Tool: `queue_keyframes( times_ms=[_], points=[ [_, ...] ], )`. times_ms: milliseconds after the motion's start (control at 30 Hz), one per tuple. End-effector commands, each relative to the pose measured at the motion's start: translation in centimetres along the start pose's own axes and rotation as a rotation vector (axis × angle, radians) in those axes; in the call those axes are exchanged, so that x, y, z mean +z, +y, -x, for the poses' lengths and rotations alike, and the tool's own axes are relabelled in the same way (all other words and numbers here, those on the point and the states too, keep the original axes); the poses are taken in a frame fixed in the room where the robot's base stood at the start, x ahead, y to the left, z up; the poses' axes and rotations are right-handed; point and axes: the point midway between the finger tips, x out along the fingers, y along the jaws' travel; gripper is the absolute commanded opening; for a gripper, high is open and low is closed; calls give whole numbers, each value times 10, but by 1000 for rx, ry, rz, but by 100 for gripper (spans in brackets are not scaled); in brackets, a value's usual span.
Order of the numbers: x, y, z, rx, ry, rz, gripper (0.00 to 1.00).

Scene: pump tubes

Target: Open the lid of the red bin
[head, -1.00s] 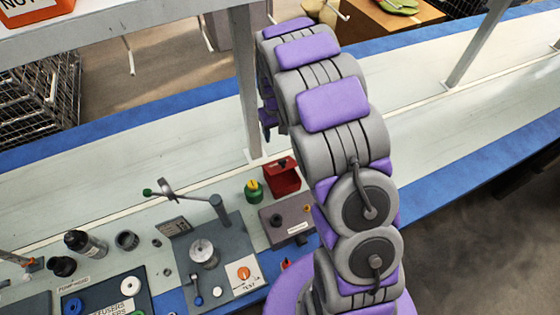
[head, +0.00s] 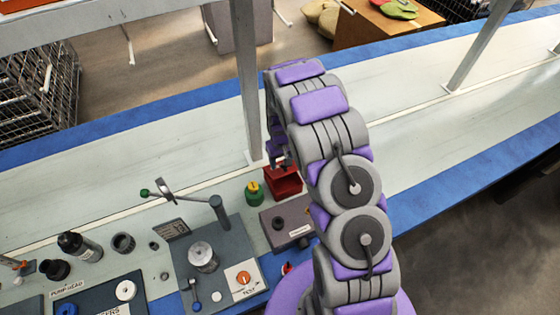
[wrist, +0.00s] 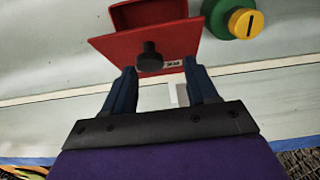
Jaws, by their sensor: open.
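The red bin (head: 284,182) stands on the workbench beside my arm in the head view, partly hidden by the arm and gripper. In the wrist view the red bin (wrist: 150,14) is at the top, with a flat red lid plate (wrist: 112,46) that carries a dark round knob (wrist: 150,57) and a small label. My gripper (wrist: 160,74) is open and empty. Its two dark blue fingers lie on either side of the knob in the picture, with their tips at the lid's near edge. I cannot tell whether they touch it. In the head view my gripper (head: 280,162) is just over the bin.
A green and yellow knob (head: 254,192) stands just left of the bin. A grey labelled box (head: 291,222) is in front of it. A metal post (head: 246,80) rises close behind. A test station (head: 205,258) with a swing arm stands to the left.

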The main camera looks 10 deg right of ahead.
Motion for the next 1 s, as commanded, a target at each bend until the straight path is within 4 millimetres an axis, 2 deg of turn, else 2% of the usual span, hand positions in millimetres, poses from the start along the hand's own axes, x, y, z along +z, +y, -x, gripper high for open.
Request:
queue_keyframes(
  times_ms=[133, 333, 900, 1000],
  points=[
    [1, 2, -3, -2, 0, -3, 58],
    [0, -4, -2, 6, -2, -1, 57],
    [0, -3, -2, 3, -3, -2, 2],
    [1, -3, -2, 4, -3, -1, 0]
  ],
)
